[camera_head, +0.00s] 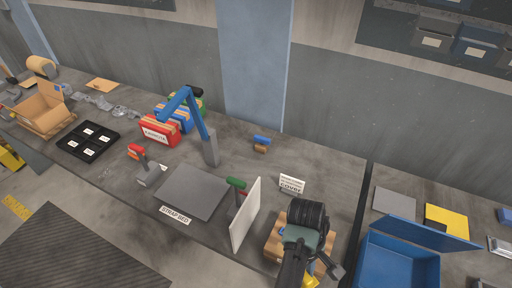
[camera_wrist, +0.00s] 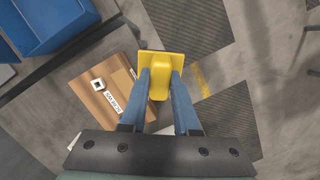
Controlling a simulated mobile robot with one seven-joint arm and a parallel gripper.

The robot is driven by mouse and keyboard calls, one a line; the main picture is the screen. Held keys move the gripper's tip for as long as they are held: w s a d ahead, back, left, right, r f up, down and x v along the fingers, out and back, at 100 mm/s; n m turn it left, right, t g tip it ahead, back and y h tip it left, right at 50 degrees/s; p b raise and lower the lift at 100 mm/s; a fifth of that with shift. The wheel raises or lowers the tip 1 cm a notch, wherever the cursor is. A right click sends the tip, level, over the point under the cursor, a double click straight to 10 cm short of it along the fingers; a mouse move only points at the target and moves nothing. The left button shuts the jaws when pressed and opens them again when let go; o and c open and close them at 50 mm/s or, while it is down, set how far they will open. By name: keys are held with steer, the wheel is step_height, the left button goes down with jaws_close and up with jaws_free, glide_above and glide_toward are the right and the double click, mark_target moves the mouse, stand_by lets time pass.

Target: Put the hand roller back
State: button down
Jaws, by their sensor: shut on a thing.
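My gripper (camera_wrist: 160,84) is shut on a yellow piece, seen in the wrist view between its two blue fingers. This piece appears to be the hand roller (camera_wrist: 159,66); its lower part is hidden. A bit of yellow also shows below my wrist in the head view (camera_head: 310,281). In the head view the wooden block (camera_head: 272,247) is on the bench, partly hidden by my arm. I cannot tell the height gap between them.
A white upright panel (camera_head: 245,215) and a green-handled tool (camera_head: 236,183) stand left of my arm. A blue open bin (camera_head: 398,262) is at the right, past a gap. A grey plate (camera_head: 192,191), a red-handled tool (camera_head: 137,151) and a black tray (camera_head: 88,143) are farther left.

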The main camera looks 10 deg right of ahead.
steer(key=a+f+m+b, duration=0.2)
steer(key=a+b, duration=0.1)
steer(key=a, duration=0.4)
steer(key=a+f+m+y+b, duration=0.1)
steer(key=a+f+m+b, duration=0.1)
steer(key=a, duration=0.5)
steer(key=shift+f+m+b, duration=0.2)
steer(key=shift+m+b, duration=0.4)
steer(key=shift+b, duration=0.55)
